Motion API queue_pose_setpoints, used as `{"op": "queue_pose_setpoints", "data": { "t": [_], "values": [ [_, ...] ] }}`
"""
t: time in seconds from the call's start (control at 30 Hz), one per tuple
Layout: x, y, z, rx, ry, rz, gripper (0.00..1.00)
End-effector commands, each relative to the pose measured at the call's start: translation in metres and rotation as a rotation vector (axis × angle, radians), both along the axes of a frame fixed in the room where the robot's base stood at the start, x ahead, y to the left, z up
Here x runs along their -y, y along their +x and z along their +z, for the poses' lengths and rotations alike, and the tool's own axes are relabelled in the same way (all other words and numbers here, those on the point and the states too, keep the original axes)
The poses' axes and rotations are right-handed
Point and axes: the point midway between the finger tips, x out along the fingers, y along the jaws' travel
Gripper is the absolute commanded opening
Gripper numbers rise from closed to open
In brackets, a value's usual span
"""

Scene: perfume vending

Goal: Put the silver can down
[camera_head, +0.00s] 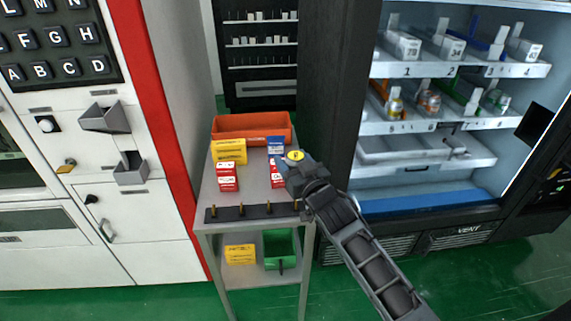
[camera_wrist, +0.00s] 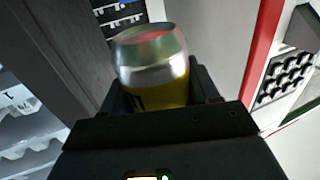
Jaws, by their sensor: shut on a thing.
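The silver can (camera_wrist: 150,62) has a metallic upper part and a yellow lower band, and it stands between the two dark fingers in the wrist view. Its yellow end (camera_head: 295,155) shows at the tip of my arm in the head view. My gripper (camera_head: 290,168) is shut on the can, over the right side of the grey cart's top shelf (camera_head: 243,190). I cannot tell whether the can touches the shelf. The gripper hides much of the can in the head view.
Red-and-white boxes (camera_head: 228,177) and a yellow box (camera_head: 230,151) stand on the cart's left; blue and red boxes (camera_head: 276,146) stand by my gripper. An orange bin (camera_head: 251,127) is behind. The shelf's middle is clear. An open vending cabinet (camera_head: 445,155) stands right.

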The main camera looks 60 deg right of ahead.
Motion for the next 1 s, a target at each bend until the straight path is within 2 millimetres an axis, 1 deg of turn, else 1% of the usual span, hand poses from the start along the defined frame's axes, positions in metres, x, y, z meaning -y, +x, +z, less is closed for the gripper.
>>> {"op": "queue_pose_setpoints", "data": {
  "t": [0.4,0.47,0.57,0.67,0.77,0.8,0.87,0.9,0.97,1.0],
  "values": [
    [0.003,-0.003,0.004,0.000,-0.001,0.003,0.19],
    [-0.001,0.000,0.002,-0.001,-0.001,0.011,0.19],
    [-0.017,0.010,-0.006,-0.004,0.000,0.045,0.19],
    [-0.048,0.026,-0.021,-0.007,0.002,0.109,0.19],
    [-0.092,0.046,-0.039,-0.011,0.001,0.197,0.19],
    [-0.112,0.053,-0.046,-0.011,0.001,0.234,0.19],
    [-0.141,0.062,-0.057,-0.011,0.001,0.289,0.19],
    [-0.161,0.067,-0.064,-0.012,0.002,0.326,0.19],
    [-0.190,0.073,-0.073,-0.012,0.001,0.379,0.19],
    [-0.208,0.076,-0.078,-0.010,0.001,0.412,0.19]
  ]
}}
